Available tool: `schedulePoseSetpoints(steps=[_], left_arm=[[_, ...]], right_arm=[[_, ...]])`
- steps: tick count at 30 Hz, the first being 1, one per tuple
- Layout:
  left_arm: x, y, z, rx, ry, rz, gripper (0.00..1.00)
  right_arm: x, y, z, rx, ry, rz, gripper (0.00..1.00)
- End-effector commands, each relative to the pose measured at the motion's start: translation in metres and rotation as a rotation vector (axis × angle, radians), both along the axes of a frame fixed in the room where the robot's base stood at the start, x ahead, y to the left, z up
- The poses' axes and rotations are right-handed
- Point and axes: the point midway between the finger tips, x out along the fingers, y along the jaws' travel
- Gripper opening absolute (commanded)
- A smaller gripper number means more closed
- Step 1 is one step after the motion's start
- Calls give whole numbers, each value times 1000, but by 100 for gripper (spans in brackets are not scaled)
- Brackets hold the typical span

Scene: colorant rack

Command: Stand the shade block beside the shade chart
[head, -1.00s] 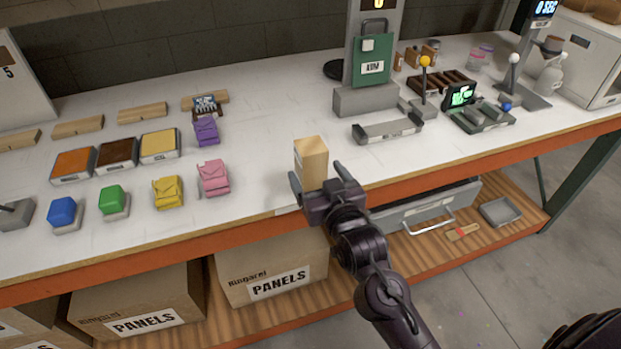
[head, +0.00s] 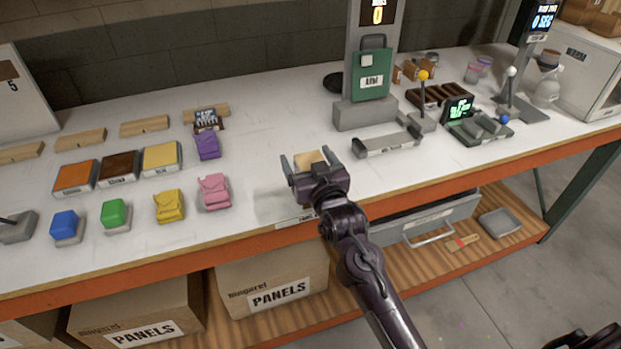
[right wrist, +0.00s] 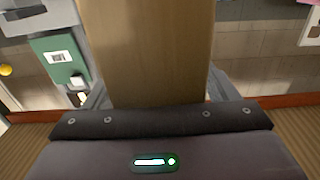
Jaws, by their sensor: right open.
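A tan block (head: 308,160), which looks like the shade block, is near the front edge of the white worktop. My right gripper (head: 307,157) is over it, open, with one finger on each side. The gripper body hides most of the block in the head view. In the right wrist view the block (right wrist: 155,45) fills the space between the fingers (right wrist: 155,92). I cannot tell whether a finger touches it. Nothing is plainly marked as the shade chart. A small dark picture card (head: 206,118) stands by a wooden strip at the left.
Bare worktop lies between the purple pouch (head: 207,145) and the stand.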

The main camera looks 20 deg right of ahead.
Motion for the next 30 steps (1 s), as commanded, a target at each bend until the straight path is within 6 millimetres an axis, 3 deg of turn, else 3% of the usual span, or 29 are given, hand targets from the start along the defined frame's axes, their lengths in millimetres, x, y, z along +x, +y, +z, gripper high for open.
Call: schedulePoseSetpoints(steps=[1, 15, 23, 30], left_arm=[[0, 0, 0, 0, 0, 0, 80], [0, 0, 0, 0, 0, 0, 80], [0, 0, 0, 0, 0, 0, 80], [0, 0, -3, 0, 0, 0, 80]], right_arm=[[0, 0, 0, 0, 0, 0, 79], [0, 0, 1, 0, -2, 0, 20], [0, 0, 4, 0, -3, 0, 20], [0, 0, 31, 1, -8, 1, 20]])
